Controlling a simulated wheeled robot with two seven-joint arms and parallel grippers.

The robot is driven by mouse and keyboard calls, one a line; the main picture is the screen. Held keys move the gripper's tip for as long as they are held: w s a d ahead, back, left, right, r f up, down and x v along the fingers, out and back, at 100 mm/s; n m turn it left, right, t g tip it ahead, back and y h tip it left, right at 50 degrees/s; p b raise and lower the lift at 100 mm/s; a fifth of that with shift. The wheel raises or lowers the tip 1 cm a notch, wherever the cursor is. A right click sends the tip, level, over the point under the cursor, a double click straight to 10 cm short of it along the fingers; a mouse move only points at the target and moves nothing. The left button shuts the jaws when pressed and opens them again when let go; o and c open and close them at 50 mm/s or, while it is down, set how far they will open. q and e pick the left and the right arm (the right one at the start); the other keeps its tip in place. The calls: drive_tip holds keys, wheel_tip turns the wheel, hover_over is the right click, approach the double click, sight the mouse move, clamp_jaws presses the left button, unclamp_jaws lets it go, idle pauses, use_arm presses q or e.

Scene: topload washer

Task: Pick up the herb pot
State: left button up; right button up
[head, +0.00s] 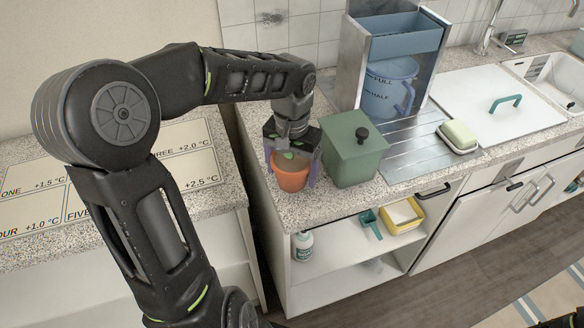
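The herb pot (291,177) is an orange, tapered pot on the speckled counter, left of a green box. A little green leaf shows at its top; the rest of the plant is hidden under my gripper. My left gripper (292,168) points down over the pot, with one purplish finger on each side of it. The fingers are spread about the pot's width, and a slight gap seems to show at the right finger. The pot stands upright and appears to rest on the counter.
The counter's front edge is near the pot. An open shelf (345,262) lies below.

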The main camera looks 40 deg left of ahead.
sight(292, 158)
use_arm(q)
drive_tip(key=c, duration=0.7)
drive_tip(key=shift+r, duration=0.1)
wheel_tip(292, 158, up, 10)
drive_tip(key=shift+f, duration=0.1)
idle(0.6)
